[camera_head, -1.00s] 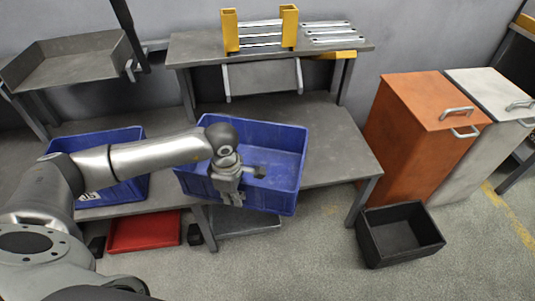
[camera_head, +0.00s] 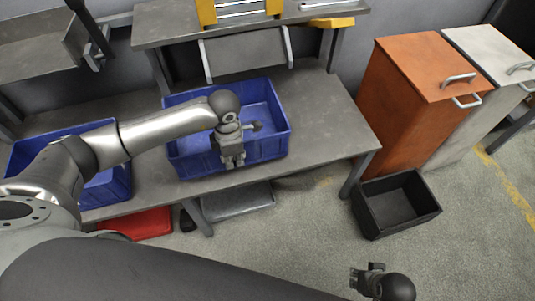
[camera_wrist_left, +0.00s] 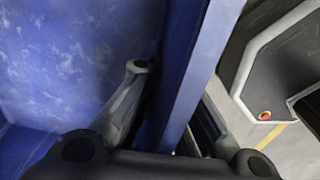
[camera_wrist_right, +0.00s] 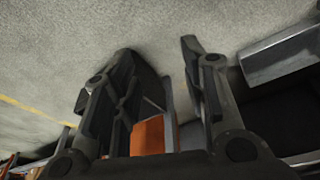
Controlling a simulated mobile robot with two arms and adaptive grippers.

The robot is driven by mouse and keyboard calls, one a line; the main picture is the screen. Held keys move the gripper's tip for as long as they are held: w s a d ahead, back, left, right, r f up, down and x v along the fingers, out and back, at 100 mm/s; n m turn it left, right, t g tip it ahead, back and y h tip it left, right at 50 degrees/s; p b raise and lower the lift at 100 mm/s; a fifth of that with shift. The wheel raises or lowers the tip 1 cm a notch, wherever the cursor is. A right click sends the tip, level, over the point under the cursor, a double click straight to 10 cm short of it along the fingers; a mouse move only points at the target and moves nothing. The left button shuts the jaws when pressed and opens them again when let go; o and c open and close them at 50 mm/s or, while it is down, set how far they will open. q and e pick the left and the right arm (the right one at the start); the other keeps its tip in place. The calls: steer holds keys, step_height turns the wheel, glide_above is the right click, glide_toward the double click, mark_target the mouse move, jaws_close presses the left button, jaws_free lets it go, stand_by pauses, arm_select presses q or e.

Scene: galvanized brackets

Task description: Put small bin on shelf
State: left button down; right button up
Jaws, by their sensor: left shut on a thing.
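A blue bin (camera_head: 265,95) is over the grey metal table (camera_head: 325,125), near its front edge. I cannot tell whether its base touches the tabletop. My left gripper (camera_head: 232,158) is shut on the front wall of this bin. The left wrist view shows the bin's wall (camera_wrist_left: 190,65) between the two fingers, one inside and one outside. My right gripper (camera_head: 362,280) is low over the floor at the front right. In the right wrist view its fingers (camera_wrist_right: 158,60) are apart with nothing between them.
A second blue bin (camera_head: 112,188) sits left on the table, partly behind my arm. A black bin (camera_head: 397,208) stands on the floor beside orange (camera_head: 420,80) and light grey (camera_head: 495,50) cabinets. A red tray (camera_head: 140,223) and a grey tray (camera_head: 238,203) are low under the table.

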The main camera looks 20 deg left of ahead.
mark_target(268, 159)
arm_select(q)
steer(key=w+d, duration=0.3)
steer(key=d, duration=0.2)
steer(key=w+d, duration=0.2)
steer(key=d, duration=0.1)
steer(key=shift+w+b, duration=0.3)
steer(key=shift+b, duration=0.05)
steer(key=shift+w+d, duration=0.1)
steer(key=shift+d, duration=0.1)
steer(key=shift+f, duration=0.25)
step_height(268, 159, down, 3)
steer(key=shift+r+b, duration=0.1)
steer(key=shift+b, duration=0.25)
arm_select(e)
steer(key=v, duration=0.2)
steer(key=w+v, duration=0.1)
steer(key=v, duration=0.2)
steer(key=shift+w+r, duration=0.15)
steer(key=shift+r, duration=0.15)
arm_select(q)
steer(key=c, duration=2)
jaws_free()
steer(key=shift+f, duration=0.2)
steer(key=o, duration=0.4)
